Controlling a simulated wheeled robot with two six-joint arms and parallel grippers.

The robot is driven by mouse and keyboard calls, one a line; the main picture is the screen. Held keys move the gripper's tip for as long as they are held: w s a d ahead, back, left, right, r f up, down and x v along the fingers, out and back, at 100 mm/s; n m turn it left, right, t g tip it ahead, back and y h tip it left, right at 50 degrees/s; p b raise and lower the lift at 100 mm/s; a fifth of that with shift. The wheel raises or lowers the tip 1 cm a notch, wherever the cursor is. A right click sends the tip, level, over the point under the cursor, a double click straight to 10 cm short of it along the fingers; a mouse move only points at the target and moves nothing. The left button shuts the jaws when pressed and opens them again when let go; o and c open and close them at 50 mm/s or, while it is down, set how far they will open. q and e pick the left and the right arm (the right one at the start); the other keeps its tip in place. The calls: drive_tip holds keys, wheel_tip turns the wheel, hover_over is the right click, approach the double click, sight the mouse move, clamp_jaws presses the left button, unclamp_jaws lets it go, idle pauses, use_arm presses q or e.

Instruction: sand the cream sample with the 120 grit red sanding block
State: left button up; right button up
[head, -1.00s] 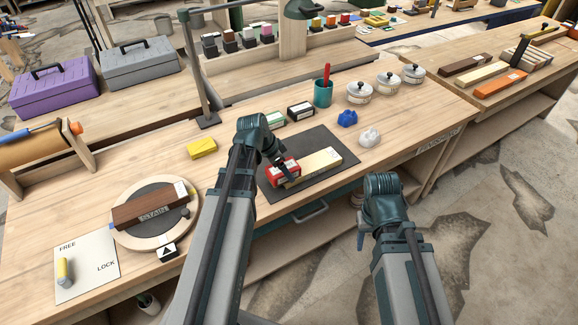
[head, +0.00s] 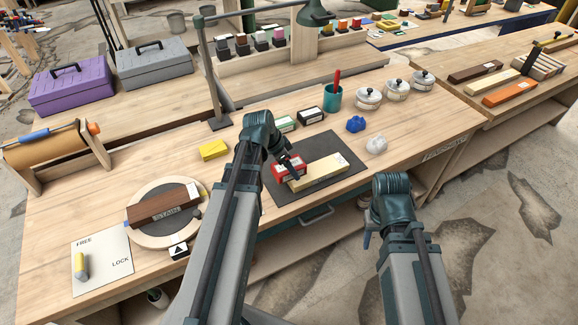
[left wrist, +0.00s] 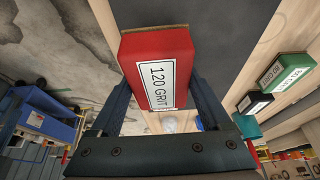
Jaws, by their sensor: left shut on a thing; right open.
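The cream sample (head: 322,174) is a pale bar lying on the dark mat (head: 328,143) on the bench. My left gripper (head: 291,161) is shut on the red sanding block (head: 284,171), held at the sample's left end, along its far side. Whether the block touches the sample is hard to tell. In the left wrist view the red block (left wrist: 182,47) sits between both fingers, its label reading 120 GRIT. My right gripper (head: 368,238) is open and empty, off the bench's front edge, its fingers partly hidden by its arm.
Green and black sanding blocks (head: 310,116) lie behind the mat. A teal cup (head: 332,98), a blue lump (head: 356,124) and a white lump (head: 376,145) stand to the right. A yellow block (head: 213,150) and a brown STAIN board (head: 160,206) on a turntable are left.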

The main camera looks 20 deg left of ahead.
use_arm(q)
drive_tip(key=shift+r+p, duration=0.55)
drive_tip(key=shift+r, duration=0.4)
wheel_tip(320, 180, up, 3)
drive_tip(key=p, duration=0.3)
drive_tip(key=shift+r, duration=0.1)
drive_tip(key=shift+d, duration=0.1)
